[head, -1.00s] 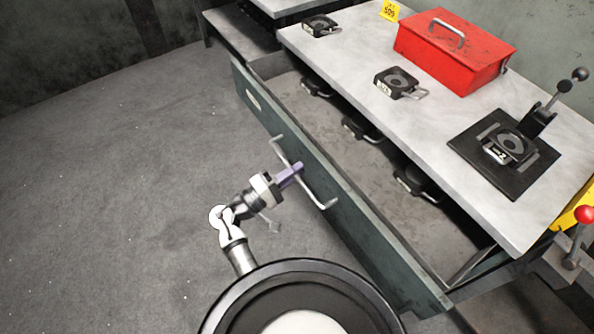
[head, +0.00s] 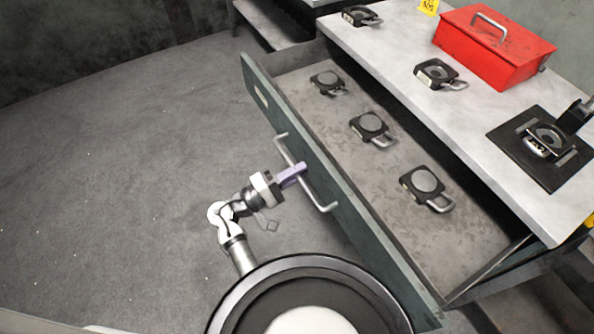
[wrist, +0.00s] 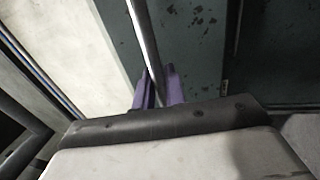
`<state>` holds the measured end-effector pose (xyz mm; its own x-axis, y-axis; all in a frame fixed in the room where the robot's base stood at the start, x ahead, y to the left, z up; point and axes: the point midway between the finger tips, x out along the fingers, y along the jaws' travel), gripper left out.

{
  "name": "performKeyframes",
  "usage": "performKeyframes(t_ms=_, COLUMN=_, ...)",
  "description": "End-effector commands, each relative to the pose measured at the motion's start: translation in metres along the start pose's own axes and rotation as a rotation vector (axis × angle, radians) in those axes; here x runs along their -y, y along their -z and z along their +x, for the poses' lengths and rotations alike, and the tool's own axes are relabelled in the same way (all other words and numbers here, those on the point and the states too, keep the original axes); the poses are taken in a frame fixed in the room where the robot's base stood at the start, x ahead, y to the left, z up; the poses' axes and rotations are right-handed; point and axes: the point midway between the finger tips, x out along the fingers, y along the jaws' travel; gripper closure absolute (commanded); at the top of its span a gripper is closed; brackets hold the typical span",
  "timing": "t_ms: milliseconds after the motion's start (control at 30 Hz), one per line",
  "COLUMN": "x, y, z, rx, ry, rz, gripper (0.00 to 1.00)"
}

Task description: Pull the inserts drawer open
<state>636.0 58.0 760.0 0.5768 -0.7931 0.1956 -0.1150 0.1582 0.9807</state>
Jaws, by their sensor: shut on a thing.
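The inserts drawer (head: 345,195) stands far out from under the workbench, its dark green front facing left. Its metal bar handle (head: 322,200) runs along that front. My gripper (head: 298,172) has its purple fingers shut around the middle of the handle. The wrist view shows the handle bar (wrist: 144,40) passing between the purple fingers (wrist: 160,88). Inside the drawer lie three black inserts with round grey faces and loop handles: a far one (head: 327,82), a middle one (head: 371,128) and a near one (head: 426,187). All three are in plain view.
The workbench top (head: 400,55) carries a red toolbox (head: 495,45), two more inserts (head: 438,74) and a black plate (head: 540,148) with a fixture on it. Grey open floor (head: 110,190) lies left of the drawer.

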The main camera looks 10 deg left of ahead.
Motion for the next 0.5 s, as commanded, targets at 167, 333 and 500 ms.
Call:
performKeyframes(t_ms=167, x=0.0003, y=-0.0001, z=-0.0002, rx=0.000, ry=0.001, rz=0.000, gripper=1.00)
performKeyframes(t_ms=333, x=0.0003, y=-0.0001, z=0.0000, rx=0.000, ry=0.001, rz=0.000, gripper=0.74)
performKeyframes(t_ms=500, x=0.0002, y=-0.0001, z=0.0000, rx=0.000, ry=0.000, rz=0.000, gripper=0.71)
